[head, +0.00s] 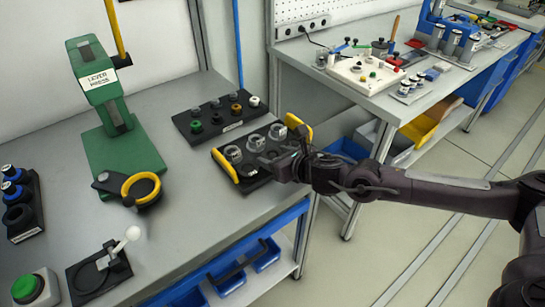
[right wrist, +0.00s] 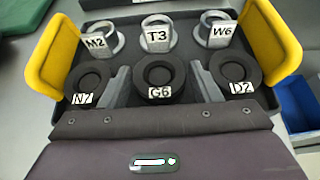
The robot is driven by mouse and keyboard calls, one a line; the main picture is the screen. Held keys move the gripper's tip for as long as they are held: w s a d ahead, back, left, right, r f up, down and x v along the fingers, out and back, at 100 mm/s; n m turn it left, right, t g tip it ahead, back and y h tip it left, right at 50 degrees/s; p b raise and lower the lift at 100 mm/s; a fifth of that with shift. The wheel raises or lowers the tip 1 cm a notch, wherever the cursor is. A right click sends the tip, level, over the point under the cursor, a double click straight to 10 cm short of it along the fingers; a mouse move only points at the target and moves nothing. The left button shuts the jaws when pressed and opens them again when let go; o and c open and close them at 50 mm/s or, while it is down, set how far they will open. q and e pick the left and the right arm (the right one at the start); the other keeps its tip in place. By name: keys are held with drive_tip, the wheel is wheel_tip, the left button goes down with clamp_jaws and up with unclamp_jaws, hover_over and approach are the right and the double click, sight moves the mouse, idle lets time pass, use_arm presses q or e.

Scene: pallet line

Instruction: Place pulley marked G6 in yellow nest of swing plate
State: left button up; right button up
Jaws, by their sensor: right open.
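The black pulley marked G6 (right wrist: 160,78) sits in the front row of a dark tray (right wrist: 75,108) with yellow end handles. It lies between the pulleys marked N7 (right wrist: 88,78) and D2 (right wrist: 236,75). My right gripper (right wrist: 158,84) is open, with one grey finger on each side of G6; I cannot tell whether they touch it. In the head view my right gripper (head: 272,165) is over the tray's near side and hides G6. The yellow nest (head: 156,181), a yellow ring on a dark swing plate (head: 107,184), is in front of the green lever press (head: 124,150). My left gripper is out of view.
Grey parts marked M2 (right wrist: 103,38), T3 (right wrist: 158,35) and W6 (right wrist: 213,30) stand in the tray's back row. A dark rack (head: 214,117) of small parts is behind the tray. A lever fixture (head: 98,272) and green button (head: 27,288) are at the front left. Bench between is clear.

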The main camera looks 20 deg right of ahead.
drive_tip(key=c, duration=0.9)
drive_tip(key=shift+r, duration=0.1)
wheel_tip(320, 180, up, 20)
drive_tip(key=p, duration=0.1)
